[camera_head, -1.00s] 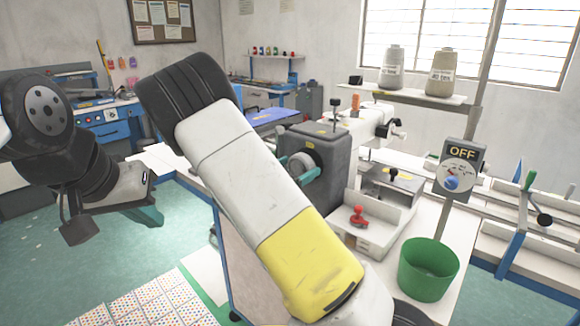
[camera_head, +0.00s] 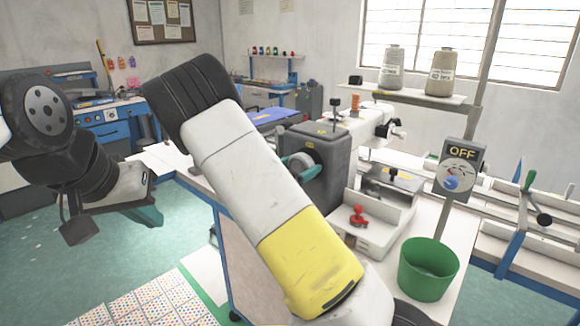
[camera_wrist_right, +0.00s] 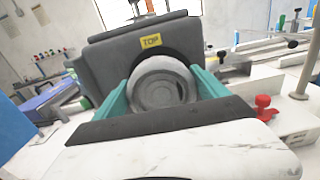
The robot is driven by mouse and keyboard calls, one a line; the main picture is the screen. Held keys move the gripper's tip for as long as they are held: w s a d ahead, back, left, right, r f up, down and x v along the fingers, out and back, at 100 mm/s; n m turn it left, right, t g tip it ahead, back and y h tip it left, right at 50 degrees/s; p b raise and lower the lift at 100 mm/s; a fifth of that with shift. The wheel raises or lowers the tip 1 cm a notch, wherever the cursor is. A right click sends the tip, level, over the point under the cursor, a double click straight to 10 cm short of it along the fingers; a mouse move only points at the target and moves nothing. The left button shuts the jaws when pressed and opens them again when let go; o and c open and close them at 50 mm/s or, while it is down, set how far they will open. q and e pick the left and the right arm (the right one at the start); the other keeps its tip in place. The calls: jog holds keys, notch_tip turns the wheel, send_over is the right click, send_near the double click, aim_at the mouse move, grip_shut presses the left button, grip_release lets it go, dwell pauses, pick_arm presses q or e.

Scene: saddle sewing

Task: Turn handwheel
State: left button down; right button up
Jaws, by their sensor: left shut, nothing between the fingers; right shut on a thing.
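The sewing machine (camera_head: 322,152) stands on the white bench, with its dark grey housing towards me. In the right wrist view its round grey handwheel (camera_wrist_right: 160,84) faces the camera below a yellow "TOP" label (camera_wrist_right: 151,41). My right gripper (camera_wrist_right: 160,95) has its teal fingers on either side of the handwheel, shut on it. In the head view my right arm hides most of that gripper; a teal finger shows at the wheel. My left gripper (camera_head: 151,215) is shut and empty, low on the left over the floor, away from the machine.
A switch sign reading "OFF" (camera_head: 461,153) stands on a post at the right. A green bin (camera_head: 428,270) is in front of it. Two thread cones (camera_head: 392,68) stand on a shelf above.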

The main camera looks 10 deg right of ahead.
jog(key=m, duration=0.3)
jog(key=shift+s+d+m, duration=0.1)
jog(key=shift+m, duration=0.3)
jog(key=m, duration=0.3)
jog(key=shift+s+f+m, duration=0.1)
jog(key=shift+m, duration=0.2)
jog(key=m, duration=0.4)
jog(key=shift+s+d+f+m, duration=0.1)
jog(key=shift+d+f+m, duration=0.05)
jog(key=shift+m, duration=0.15)
jog(key=m, duration=0.3)
jog(key=shift+f+m, duration=0.15)
jog(key=shift+m, duration=0.15)
jog(key=m, duration=0.4)
jog(key=shift+f+m, duration=0.15)
jog(key=shift+m, duration=0.15)
jog(key=m, duration=0.4)
jog(key=shift+f+m, duration=0.2)
jog(key=shift+m, duration=0.1)
